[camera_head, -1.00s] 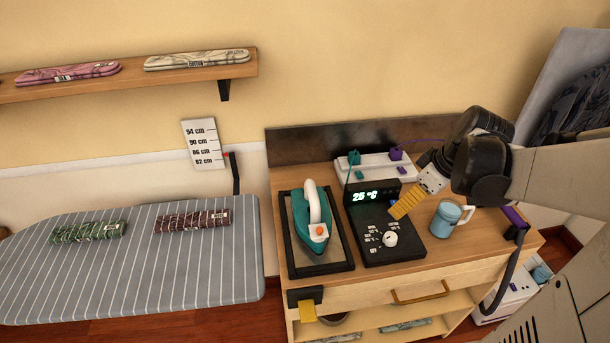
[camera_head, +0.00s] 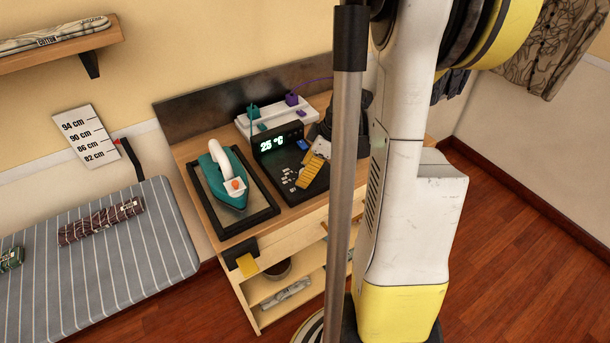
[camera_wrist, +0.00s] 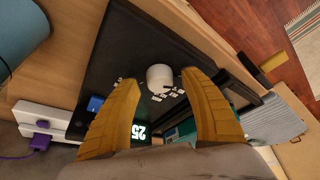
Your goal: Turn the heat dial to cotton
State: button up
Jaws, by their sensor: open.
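The white heat dial (camera_wrist: 160,77) sits on the black control panel (camera_wrist: 118,60), with small white labels beside it that are too small to read. My gripper (camera_wrist: 160,84) is open. Its two yellow fingers stand on either side of the dial in the wrist view, with no clear contact. In the head view, my gripper (camera_head: 311,182) is over the panel's front right, and the dial is hidden behind it. The display (camera_head: 278,145) reads 25 °C.
A teal iron (camera_head: 228,178) stands on a dark tray (camera_head: 208,198) left of the panel. A white box with plugs (camera_head: 272,117) is behind. The striped ironing board (camera_head: 120,265) is at left.

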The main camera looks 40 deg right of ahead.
jog(key=shift+f, duration=0.15)
jog(key=shift+c, duration=0.6)
jog(key=shift+a, duration=0.1)
grip_shut()
